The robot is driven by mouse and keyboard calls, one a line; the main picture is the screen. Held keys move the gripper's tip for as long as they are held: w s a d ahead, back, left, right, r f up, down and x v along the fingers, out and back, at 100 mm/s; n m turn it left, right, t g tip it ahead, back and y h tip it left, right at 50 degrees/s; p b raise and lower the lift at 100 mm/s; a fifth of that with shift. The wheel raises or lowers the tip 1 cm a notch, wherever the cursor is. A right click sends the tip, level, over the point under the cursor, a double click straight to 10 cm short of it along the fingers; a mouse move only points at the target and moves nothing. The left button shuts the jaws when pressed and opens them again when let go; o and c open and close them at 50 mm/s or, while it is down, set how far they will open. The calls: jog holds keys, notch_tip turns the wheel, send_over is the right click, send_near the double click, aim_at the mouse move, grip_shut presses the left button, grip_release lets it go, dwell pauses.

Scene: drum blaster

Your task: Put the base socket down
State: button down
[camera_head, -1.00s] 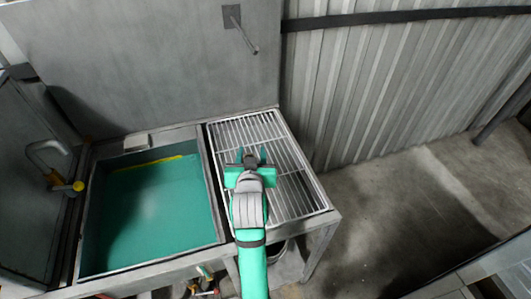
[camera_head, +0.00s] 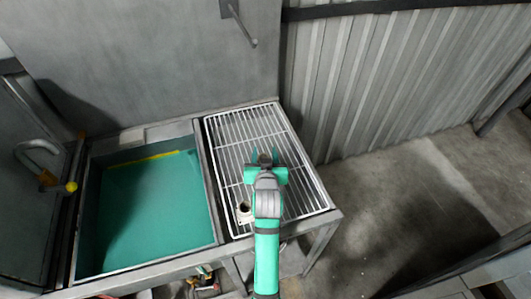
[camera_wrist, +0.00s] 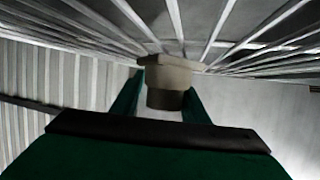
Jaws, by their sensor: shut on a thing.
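My gripper (camera_head: 264,158) is over the metal grate (camera_head: 229,130), seen from above in the head view. In the wrist view its two green fingers (camera_wrist: 160,100) are shut on a small beige piece with a dark band, which I take to be the base socket (camera_wrist: 168,72). The grate's bars (camera_wrist: 190,22) are close to the socket; I cannot tell whether they touch. In the head view my gripper hides the socket.
A small pale round part with a dark opening (camera_head: 244,209) is on the grate, left of my arm. A basin with a teal floor (camera_head: 150,215) is left of the grate. A corrugated wall (camera_head: 370,90) stands at right. The grate's right side is clear.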

jog(key=shift+f, duration=0.1)
jog(key=c, duration=1)
grip_release()
jog(key=shift+s+a+f, duration=0.1)
jog(key=shift+a+f, duration=0.05)
jog(key=shift+s, duration=0.1)
jog(key=shift+s+r, duration=0.25)
jog(key=shift+s, duration=0.05)
jog(key=v, duration=0.9)
jog(key=shift+s+d+r, duration=0.2)
jog(key=shift+s+d, duration=0.05)
jog(key=shift+s, duration=0.1)
jog(key=shift+s+r, duration=0.2)
jog(key=shift+s, duration=0.25)
jog(key=shift+c, duration=0.9)
jog(key=shift+w+a+n+y, duration=0.2)
jog(key=shift+w+n+y, duration=0.55)
jog(key=shift+n, duration=0.15)
jog(key=shift+g, duration=0.3)
jog(key=shift+x, duration=5.3)
